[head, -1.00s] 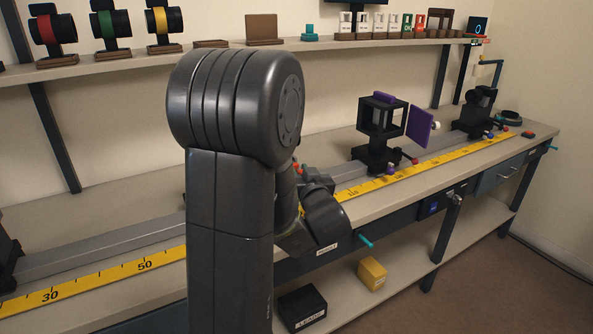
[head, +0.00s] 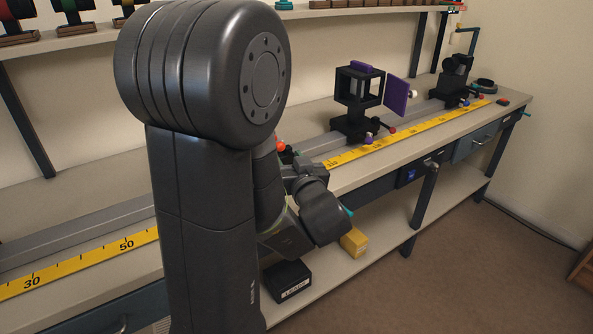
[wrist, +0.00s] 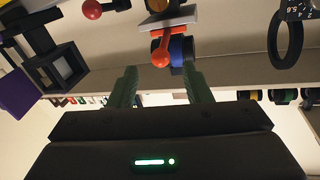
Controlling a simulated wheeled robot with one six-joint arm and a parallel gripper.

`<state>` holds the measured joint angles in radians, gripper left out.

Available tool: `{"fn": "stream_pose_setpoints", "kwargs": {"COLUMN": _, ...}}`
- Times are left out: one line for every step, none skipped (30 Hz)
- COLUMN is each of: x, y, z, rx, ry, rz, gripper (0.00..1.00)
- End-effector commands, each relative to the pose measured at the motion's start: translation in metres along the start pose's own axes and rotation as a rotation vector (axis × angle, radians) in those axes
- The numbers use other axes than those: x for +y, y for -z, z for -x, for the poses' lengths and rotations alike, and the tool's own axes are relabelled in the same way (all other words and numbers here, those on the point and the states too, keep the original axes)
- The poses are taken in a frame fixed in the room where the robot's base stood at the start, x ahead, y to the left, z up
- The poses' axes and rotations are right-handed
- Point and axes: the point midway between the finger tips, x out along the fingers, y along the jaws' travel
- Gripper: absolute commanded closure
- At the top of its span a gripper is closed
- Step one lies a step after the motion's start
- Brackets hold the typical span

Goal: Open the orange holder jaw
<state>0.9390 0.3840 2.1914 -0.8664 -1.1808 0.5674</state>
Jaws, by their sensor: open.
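In the wrist view, which looks upside down, an orange jaw piece (wrist: 168,26) lies across the upper middle. An orange-red ball-ended lever (wrist: 161,53) hangs from it in front of a dark and blue round part (wrist: 181,50). My gripper (wrist: 160,75) is open, with its two green fingers apart and pointing at this holder. The lever ball shows between and just beyond the fingertips, with no visible grip on it. In the head view, a small orange-red knob (head: 280,145) shows just right of my arm. My arm hides most of that holder, and the fingertips are not visible there.
A black frame holder (head: 358,95) with a purple plate (head: 397,95) stands further right on the rail. A yellow ruler (head: 425,133) runs along the bench. A red ball knob (wrist: 92,9) and a black ring (wrist: 286,38) flank the orange holder in the wrist view.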

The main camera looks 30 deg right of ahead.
Motion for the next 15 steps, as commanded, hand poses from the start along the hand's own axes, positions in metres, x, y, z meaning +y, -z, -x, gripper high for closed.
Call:
{"fn": "stream_pose_setpoints", "kwargs": {"x": 0.001, "y": 0.001, "z": 0.010, "rx": 0.000, "ry": -0.005, "rz": -0.001, "gripper": 0.55}}
{"fn": "stream_pose_setpoints", "kwargs": {"x": 0.002, "y": 0.001, "z": 0.015, "rx": 0.000, "ry": -0.005, "rz": -0.001, "gripper": 0.55}}
{"fn": "stream_pose_setpoints", "kwargs": {"x": 0.002, "y": 0.000, "z": 0.022, "rx": -0.001, "ry": -0.005, "rz": 0.000, "gripper": 0.55}}
{"fn": "stream_pose_setpoints", "kwargs": {"x": 0.002, "y": 0.001, "z": 0.026, "rx": 0.000, "ry": -0.005, "rz": 0.000, "gripper": 0.55}}
{"fn": "stream_pose_setpoints", "kwargs": {"x": 0.001, "y": 0.001, "z": 0.031, "rx": 0.001, "ry": -0.005, "rz": 0.000, "gripper": 0.55}}
{"fn": "stream_pose_setpoints", "kwargs": {"x": 0.001, "y": 0.000, "z": 0.036, "rx": 0.000, "ry": -0.004, "rz": -0.001, "gripper": 0.55}}
{"fn": "stream_pose_setpoints", "kwargs": {"x": 0.002, "y": 0.000, "z": 0.039, "rx": 0.000, "ry": -0.006, "rz": 0.000, "gripper": 0.55}}
{"fn": "stream_pose_setpoints", "kwargs": {"x": 0.001, "y": 0.000, "z": 0.042, "rx": 0.000, "ry": -0.004, "rz": 0.000, "gripper": 0.55}}
{"fn": "stream_pose_setpoints", "kwargs": {"x": 0.001, "y": 0.001, "z": 0.046, "rx": 0.000, "ry": -0.004, "rz": 0.000, "gripper": 0.55}}
{"fn": "stream_pose_setpoints", "kwargs": {"x": 0.001, "y": 0.000, "z": 0.048, "rx": 0.000, "ry": -0.004, "rz": 0.000, "gripper": 0.55}}
{"fn": "stream_pose_setpoints", "kwargs": {"x": 0.001, "y": 0.000, "z": 0.050, "rx": 0.000, "ry": -0.003, "rz": 0.000, "gripper": 0.55}}
{"fn": "stream_pose_setpoints", "kwargs": {"x": 0.001, "y": 0.000, "z": 0.052, "rx": -0.001, "ry": -0.003, "rz": 0.000, "gripper": 0.55}}
{"fn": "stream_pose_setpoints", "kwargs": {"x": 0.001, "y": 0.000, "z": 0.054, "rx": -0.001, "ry": -0.003, "rz": 0.000, "gripper": 0.55}}
{"fn": "stream_pose_setpoints", "kwargs": {"x": 0.001, "y": 0.000, "z": 0.055, "rx": -0.001, "ry": -0.003, "rz": 0.000, "gripper": 0.55}}
{"fn": "stream_pose_setpoints", "kwargs": {"x": 0.001, "y": 0.000, "z": 0.056, "rx": 0.000, "ry": -0.002, "rz": 0.000, "gripper": 0.55}}
